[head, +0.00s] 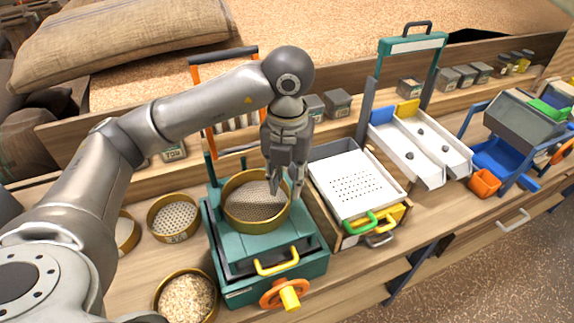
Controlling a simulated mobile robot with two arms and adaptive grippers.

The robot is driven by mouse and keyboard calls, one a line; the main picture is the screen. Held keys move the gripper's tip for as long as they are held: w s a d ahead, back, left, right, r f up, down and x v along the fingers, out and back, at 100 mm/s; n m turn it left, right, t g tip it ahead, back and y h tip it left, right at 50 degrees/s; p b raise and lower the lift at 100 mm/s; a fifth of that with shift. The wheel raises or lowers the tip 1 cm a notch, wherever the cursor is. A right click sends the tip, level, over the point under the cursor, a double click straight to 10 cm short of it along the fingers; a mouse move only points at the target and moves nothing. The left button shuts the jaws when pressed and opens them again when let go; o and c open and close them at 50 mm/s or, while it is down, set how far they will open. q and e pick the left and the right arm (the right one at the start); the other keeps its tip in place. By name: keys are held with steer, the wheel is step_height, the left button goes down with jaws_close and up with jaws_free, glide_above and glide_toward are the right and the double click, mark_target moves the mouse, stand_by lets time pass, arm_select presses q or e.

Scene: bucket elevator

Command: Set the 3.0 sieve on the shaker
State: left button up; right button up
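A brass-rimmed sieve (241,222) with a fine grey mesh sits on top of the green shaker (222,262). I see no size label on it. My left gripper (286,192) points down at the sieve's right back rim. One finger is inside the rim and the other outside, with a gap between them. Whether they touch the rim is hard to tell. A second sieve (173,217) with larger holes lies on the bench left of the shaker; its label is too small to read. My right gripper is not in view.
A round pan of flakes (186,298) stands at the shaker's front left. Another round brass-rimmed item (126,232) is partly hidden by my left arm. A white perforated tray (355,184) stands close on the right. The shaker has an orange hand wheel (272,296) in front.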

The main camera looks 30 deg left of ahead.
arm_select(q)
steer(key=shift+r, duration=2.7)
